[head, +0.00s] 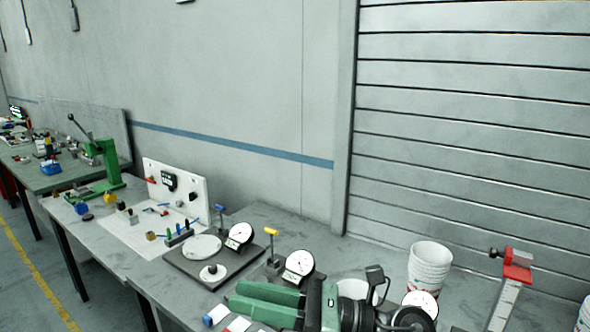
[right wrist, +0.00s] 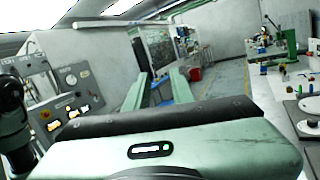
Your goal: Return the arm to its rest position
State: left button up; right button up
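My right gripper (head: 233,295) is in the lower middle of the head view, with its two green fingers pointing left above the grey workbench (head: 255,217). In the right wrist view the fingers of this gripper (right wrist: 157,84) stand apart, with nothing held between them. The room and floor show beyond the gap. My left arm and left gripper are not in view.
Dial gauges (head: 239,235) and a second gauge (head: 299,263) stand near the right gripper. White cups (head: 430,267) and a red-topped ruler stand (head: 517,265) are on the right. A green press (head: 108,165) stands farther left. A control panel (right wrist: 62,100) shows in the wrist view.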

jog(key=w+d+m+t+h, duration=0.45)
jog(key=d+m+t, duration=0.35)
jog(key=m, duration=0.6)
jog(key=w+d+m+t+h, duration=0.3)
jog(key=d+m+t+h, duration=0.3)
jog(key=m+t, duration=0.6)
jog(key=s+d+f+m+g+h, duration=0.1)
jog(key=d+f+m+g+h, duration=0.2)
jog(key=d+f+m+h, duration=0.35)
jog(key=s+d+f+m+g+h, duration=0.2)
jog(key=d+f+m+g+h, duration=0.15)
jog(key=f+m, duration=0.55)
jog(key=s+d+f+m+g, duration=0.3)
jog(key=s+f+m+g, duration=0.75)
jog(key=s+f, duration=1.2)
jog(key=s+f+n+g+b, duration=0.3)
jog(key=f+b, duration=0.3)
jog(key=f, duration=2.3)
pick_arm(q)
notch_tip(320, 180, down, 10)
jog(key=b, duration=0.4)
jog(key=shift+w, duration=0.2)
pick_arm(e)
jog(key=s+d+f+g, duration=0.1)
jog(key=s+d+f, duration=0.1)
jog(key=s+f, duration=1.5)
notch_tip(320, 180, down, 4)
jog(key=shift+d+r+y, duration=0.2)
jog(key=shift+d+y, duration=0.15)
jog(key=shift+d, duration=0.05)
